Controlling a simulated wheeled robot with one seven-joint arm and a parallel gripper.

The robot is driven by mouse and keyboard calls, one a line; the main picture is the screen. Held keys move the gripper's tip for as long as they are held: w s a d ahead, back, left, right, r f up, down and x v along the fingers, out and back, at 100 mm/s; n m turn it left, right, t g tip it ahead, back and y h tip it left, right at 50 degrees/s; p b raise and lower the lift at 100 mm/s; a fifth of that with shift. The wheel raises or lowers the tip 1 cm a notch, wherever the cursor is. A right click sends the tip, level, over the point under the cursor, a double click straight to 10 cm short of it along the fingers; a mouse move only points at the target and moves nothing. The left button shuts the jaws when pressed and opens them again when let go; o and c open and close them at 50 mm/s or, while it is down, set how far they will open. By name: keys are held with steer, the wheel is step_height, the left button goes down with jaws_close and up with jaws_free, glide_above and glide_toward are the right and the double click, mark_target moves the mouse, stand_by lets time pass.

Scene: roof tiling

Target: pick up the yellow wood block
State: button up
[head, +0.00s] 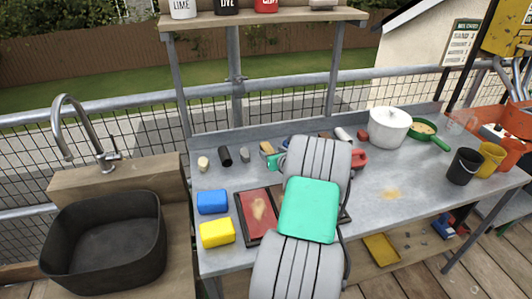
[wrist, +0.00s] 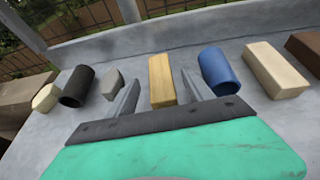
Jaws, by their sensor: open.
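In the wrist view the yellow wood block (wrist: 161,72) lies on the grey table between the two fingers of my gripper (wrist: 160,88). The fingers are apart, one on each side of the block, with a visible gap on both sides. Whether the fingertips are level with the block or above it is hard to tell. In the head view a small part of the yellow wood block (head: 266,147) shows beside the teal body of my gripper (head: 273,160). My arm hides much of that area.
In the wrist view a grey piece (wrist: 112,84) and black cylinder (wrist: 77,86) lie left; a blue cylinder (wrist: 218,70) and cream block (wrist: 274,70) lie right.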

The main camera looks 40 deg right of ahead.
mark_target(269, 150)
steer(key=x, duration=0.4)
steer(key=shift+w+d, duration=0.1)
steer(key=shift+d, duration=0.05)
steer(key=shift+c, duration=0.3)
jaws_close()
